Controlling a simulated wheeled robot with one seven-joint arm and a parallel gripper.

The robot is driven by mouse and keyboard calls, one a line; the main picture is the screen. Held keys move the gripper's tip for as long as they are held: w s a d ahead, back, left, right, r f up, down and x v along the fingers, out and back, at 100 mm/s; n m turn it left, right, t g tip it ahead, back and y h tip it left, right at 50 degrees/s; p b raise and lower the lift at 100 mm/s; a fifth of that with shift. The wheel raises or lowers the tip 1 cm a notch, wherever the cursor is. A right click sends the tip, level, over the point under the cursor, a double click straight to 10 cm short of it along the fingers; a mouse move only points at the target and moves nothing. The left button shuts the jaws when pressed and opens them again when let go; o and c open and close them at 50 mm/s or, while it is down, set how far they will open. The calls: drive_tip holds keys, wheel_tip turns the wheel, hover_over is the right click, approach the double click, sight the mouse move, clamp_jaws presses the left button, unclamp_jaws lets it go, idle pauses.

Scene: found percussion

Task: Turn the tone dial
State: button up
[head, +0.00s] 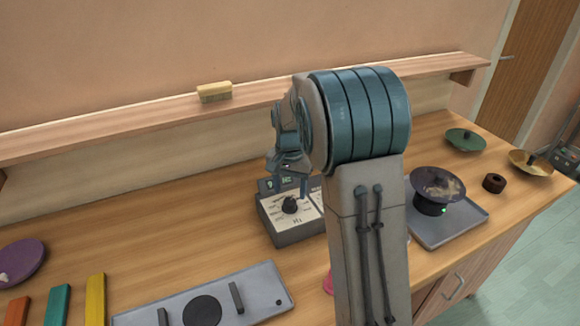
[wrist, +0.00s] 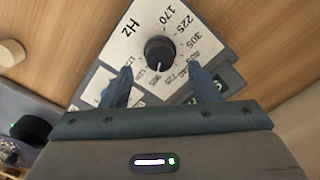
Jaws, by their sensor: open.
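The tone dial (head: 290,205) is a black knob on a white face marked with numbers and "Hz", on a grey box (head: 291,234) on the bench. In the wrist view the dial (wrist: 160,52) sits near the top centre, with a white pointer mark toward the bottom of the picture. My gripper (head: 289,187) is above the box in the head view. In the wrist view my gripper (wrist: 160,80) is open, its two fingers apart on either side below the dial, with nothing between them. The fingers appear apart from the dial. My arm hides the right part of the box.
A grey tray (head: 462,228) with a dark dish on a stand is at right. A green cymbal (head: 465,139), a brass cymbal (head: 530,162) and a brown ring (head: 493,183) lie near it. A grey panel (head: 262,277) and coloured bars are in front. A brush (head: 214,92) lies on the shelf.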

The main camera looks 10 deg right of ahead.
wheel_tip(320, 180, up, 10)
drive_tip(key=shift+b, duration=0.3)
drive_tip(key=shift+f, duration=0.15)
idle(1.3)
drive_tip(key=n+g+h+b, duration=0.1)
drive_tip(key=n+h, duration=0.3)
drive_tip(key=n, duration=1.9)
approach(289, 201)
drive_tip(key=x, duration=0.8)
drive_tip(key=shift+d+f, duration=0.15)
drive_tip(key=shift+f, duration=0.2)
drive_tip(key=c, duration=1)
